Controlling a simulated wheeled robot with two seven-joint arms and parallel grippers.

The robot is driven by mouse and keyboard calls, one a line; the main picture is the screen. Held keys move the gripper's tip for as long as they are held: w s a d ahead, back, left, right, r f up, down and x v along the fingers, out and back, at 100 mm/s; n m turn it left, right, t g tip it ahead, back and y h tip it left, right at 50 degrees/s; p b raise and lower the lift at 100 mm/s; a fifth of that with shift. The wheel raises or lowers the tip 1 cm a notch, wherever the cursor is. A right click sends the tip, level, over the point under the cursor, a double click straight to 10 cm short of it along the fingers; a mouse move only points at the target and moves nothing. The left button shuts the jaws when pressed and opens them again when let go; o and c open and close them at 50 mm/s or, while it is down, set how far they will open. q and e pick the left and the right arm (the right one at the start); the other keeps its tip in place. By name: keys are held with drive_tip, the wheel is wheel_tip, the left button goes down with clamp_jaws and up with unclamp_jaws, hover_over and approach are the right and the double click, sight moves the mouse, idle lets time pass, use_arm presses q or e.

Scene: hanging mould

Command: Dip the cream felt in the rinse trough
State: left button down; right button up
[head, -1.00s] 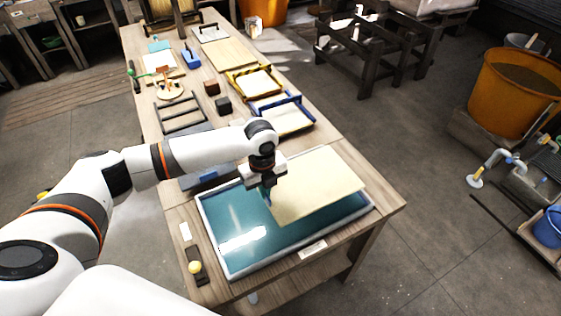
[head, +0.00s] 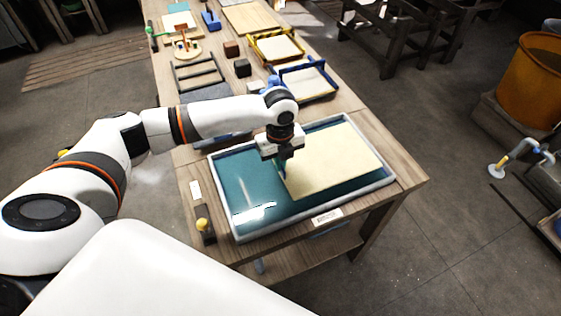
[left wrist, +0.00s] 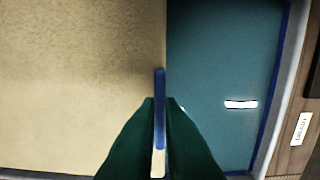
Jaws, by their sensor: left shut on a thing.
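The cream felt (head: 335,162) is a flat pale sheet over the right part of the rinse trough (head: 290,222), which has a grey rim and teal water (head: 232,185). The felt lies low, within the rim; I cannot tell how far it is under the water. My left gripper (head: 283,170) is at the felt's left edge, shut on its blue grip strip. In the left wrist view the green fingers (left wrist: 160,115) pinch the blue strip (left wrist: 160,85), with the felt (left wrist: 80,70) to its left and water to its right. My right gripper is out of view.
A yellow-knobbed block (head: 203,226) stands left of the trough. Behind the trough are a blue-edged frame (head: 308,82), a yellow-edged frame (head: 275,46) and small dark blocks. The floor right of the table is clear near it.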

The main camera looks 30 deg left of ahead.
use_arm(q)
drive_tip(key=shift+f, duration=0.95)
drive_tip(key=shift+f+b, duration=0.4)
drive_tip(key=shift+f, duration=0.45)
drive_tip(key=shift+f+b, duration=1.15)
drive_tip(key=shift+f, duration=1.85)
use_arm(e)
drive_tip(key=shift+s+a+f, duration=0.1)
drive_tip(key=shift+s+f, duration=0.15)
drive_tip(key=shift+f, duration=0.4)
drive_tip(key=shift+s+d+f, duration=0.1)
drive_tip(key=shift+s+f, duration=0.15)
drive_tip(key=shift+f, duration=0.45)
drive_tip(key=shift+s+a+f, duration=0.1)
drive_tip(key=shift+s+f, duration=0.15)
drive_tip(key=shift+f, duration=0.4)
use_arm(q)
drive_tip(key=shift+d, duration=0.1)
drive_tip(key=shift+w+d+b, duration=0.2)
drive_tip(key=shift+w+d, duration=0.25)
drive_tip(key=shift+w, duration=0.15)
drive_tip(key=shift+w+d+b, duration=0.2)
drive_tip(key=shift+w+d, duration=0.2)
drive_tip(key=shift+w, duration=0.2)
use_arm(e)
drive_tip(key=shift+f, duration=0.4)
use_arm(q)
drive_tip(key=shift+r, duration=0.1)
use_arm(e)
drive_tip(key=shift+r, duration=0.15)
